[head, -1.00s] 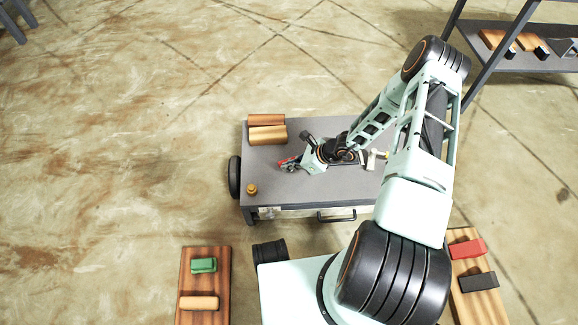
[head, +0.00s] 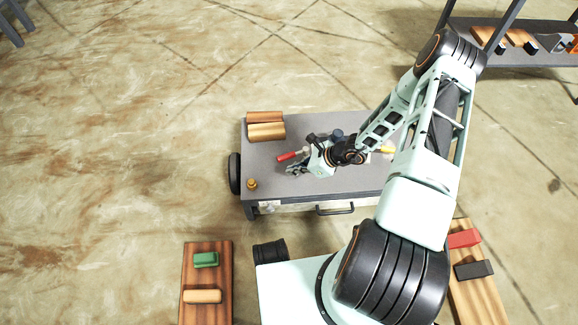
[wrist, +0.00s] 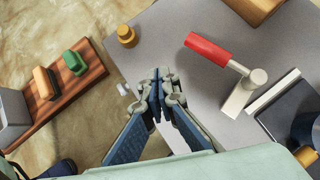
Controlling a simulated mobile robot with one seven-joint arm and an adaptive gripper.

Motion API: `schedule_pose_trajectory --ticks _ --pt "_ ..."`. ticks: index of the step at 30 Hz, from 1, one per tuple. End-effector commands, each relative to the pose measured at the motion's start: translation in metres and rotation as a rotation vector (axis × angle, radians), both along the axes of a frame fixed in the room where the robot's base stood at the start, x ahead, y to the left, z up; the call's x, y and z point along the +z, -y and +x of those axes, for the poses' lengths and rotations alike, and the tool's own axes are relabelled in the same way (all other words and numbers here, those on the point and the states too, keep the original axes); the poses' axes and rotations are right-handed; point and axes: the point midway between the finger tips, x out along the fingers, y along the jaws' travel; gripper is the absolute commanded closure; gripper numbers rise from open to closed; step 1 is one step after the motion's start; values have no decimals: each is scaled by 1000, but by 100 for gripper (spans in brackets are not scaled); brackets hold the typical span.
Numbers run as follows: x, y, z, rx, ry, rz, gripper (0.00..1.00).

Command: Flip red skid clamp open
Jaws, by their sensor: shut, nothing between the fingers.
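The red clamp handle (head: 286,156) lies on the grey cart top (head: 268,165), just beyond my gripper in the head view. In the wrist view the red handle (wrist: 208,48) slants down to the right to a pale pivot and a pale base (wrist: 241,94). My gripper (wrist: 157,78) is shut and empty, to the left of the handle and base, with a gap between them. In the head view my gripper (head: 290,170) is over the cart, on the near side of the handle.
A small brass knob (head: 252,184) stands at the cart's left front. Wooden blocks (head: 266,131) lie at its back left. A dark blue piece (head: 337,134) and a yellow piece (head: 387,150) are near my arm. A wooden board (head: 190,275) holds green and tan blocks.

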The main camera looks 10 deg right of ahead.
Motion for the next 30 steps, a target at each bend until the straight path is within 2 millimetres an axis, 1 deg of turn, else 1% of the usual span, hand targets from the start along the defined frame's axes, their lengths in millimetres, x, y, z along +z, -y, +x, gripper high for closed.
schedule_pose_trajectory --ticks 1,3,9,15,30 --pt "15 3 -8 -4 0 0 100" --pt "26 5 -18 -2 -1 1 100" --pt "46 10 -37 -1 0 -1 100" --pt "52 11 -44 1 0 -1 100" --pt "52 11 -44 1 1 0 100"
